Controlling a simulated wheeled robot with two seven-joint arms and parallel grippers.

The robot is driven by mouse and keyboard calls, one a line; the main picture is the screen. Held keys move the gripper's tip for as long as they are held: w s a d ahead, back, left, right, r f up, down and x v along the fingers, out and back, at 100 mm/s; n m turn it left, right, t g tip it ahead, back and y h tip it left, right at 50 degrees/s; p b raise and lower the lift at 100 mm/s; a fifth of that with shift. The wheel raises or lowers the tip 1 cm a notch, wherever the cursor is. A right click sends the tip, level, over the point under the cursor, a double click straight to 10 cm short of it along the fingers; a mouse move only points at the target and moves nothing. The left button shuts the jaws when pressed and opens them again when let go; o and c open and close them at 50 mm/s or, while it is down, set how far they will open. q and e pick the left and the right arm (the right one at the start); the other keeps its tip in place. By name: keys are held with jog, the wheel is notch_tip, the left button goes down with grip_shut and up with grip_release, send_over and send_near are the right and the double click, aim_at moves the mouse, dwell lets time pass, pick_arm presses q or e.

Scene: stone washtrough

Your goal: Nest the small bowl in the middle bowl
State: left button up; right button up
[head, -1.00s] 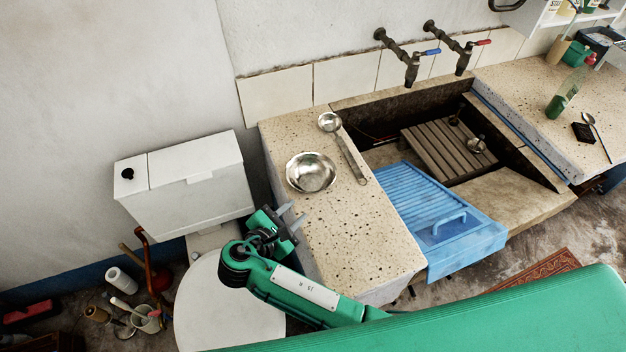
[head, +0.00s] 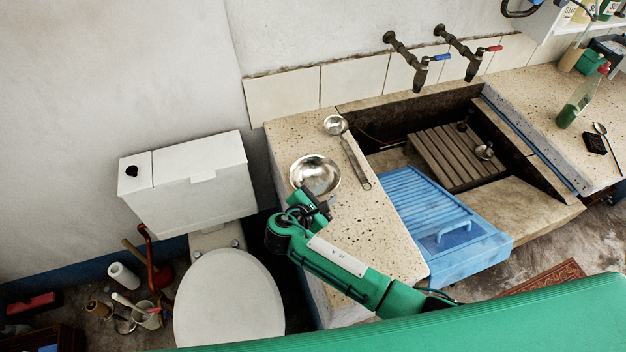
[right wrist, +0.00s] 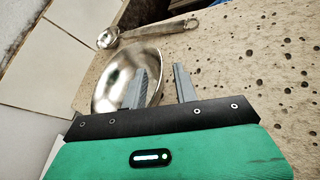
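A shiny metal bowl (head: 314,172) stands upright on the left part of the speckled stone counter. It also shows in the right wrist view (right wrist: 112,82). I cannot tell whether it is the small or the middle bowl; no second bowl shows clearly. My right gripper (head: 323,197) is at the bowl's near side, its fingertips partly hidden in the head view. In the right wrist view my right gripper (right wrist: 160,68) is open, one finger overlapping the bowl's inside and the other outside its rim. Contact cannot be told. My left gripper is not in view.
A metal ladle (head: 347,150) lies behind and right of the bowl. A blue ribbed drainboard (head: 425,200) sits at the trough's near-left side. A wooden rack (head: 445,155) with a small metal piece (head: 484,151) lies in the trough. The counter's near part is clear.

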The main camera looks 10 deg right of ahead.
jog(key=x, duration=0.3)
jog(key=shift+w+f, duration=0.1)
jog(key=shift+w, duration=0.05)
grip_shut()
dwell(0.3)
